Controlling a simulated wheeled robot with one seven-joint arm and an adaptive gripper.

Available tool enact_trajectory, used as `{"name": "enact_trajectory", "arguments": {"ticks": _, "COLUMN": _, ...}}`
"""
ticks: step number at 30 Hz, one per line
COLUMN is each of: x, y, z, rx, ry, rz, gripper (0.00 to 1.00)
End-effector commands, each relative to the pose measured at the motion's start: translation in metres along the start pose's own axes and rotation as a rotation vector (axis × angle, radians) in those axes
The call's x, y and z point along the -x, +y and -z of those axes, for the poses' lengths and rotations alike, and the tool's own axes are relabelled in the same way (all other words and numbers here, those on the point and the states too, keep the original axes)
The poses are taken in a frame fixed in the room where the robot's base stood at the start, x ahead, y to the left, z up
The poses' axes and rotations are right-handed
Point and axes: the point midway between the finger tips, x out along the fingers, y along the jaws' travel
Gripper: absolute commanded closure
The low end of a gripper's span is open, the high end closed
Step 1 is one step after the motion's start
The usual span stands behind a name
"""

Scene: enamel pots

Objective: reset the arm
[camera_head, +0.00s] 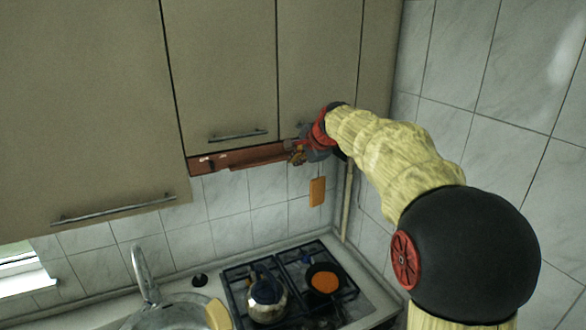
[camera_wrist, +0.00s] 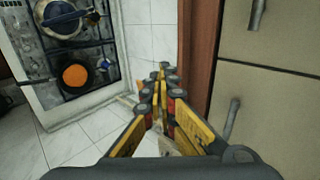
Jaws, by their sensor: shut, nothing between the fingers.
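My arm reaches up in the head view, and my gripper (camera_head: 294,152) is beside the lower edge of the upper cabinets (camera_head: 316,70), close to a door handle. In the wrist view my gripper (camera_wrist: 163,72) points away from the camera. Its yellow and black fingers are together and nothing is held. The cabinet doors (camera_wrist: 270,100) and their handles are at the right of that view. I cannot tell whether the gripper touches the cabinet.
Below is a gas stove (camera_head: 300,282) with a metal kettle (camera_head: 267,298) and a dark pan (camera_head: 324,281) holding something orange. A sink faucet (camera_head: 145,275) stands to the left. An orange board (camera_head: 317,191) hangs on the tiled wall. A pipe runs down the corner.

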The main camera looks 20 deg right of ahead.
Motion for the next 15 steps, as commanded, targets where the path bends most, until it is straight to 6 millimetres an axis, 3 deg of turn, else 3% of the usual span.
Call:
{"name": "enact_trajectory", "arguments": {"ticks": 9, "x": 0.05, "y": 0.004, "z": 0.001, "rx": -0.002, "ry": -0.001, "rz": -0.006, "gripper": 1.0}}
{"name": "enact_trajectory", "arguments": {"ticks": 15, "x": 0.061, "y": 0.004, "z": 0.0, "rx": -0.002, "ry": -0.002, "rz": -0.009, "gripper": 1.0}}
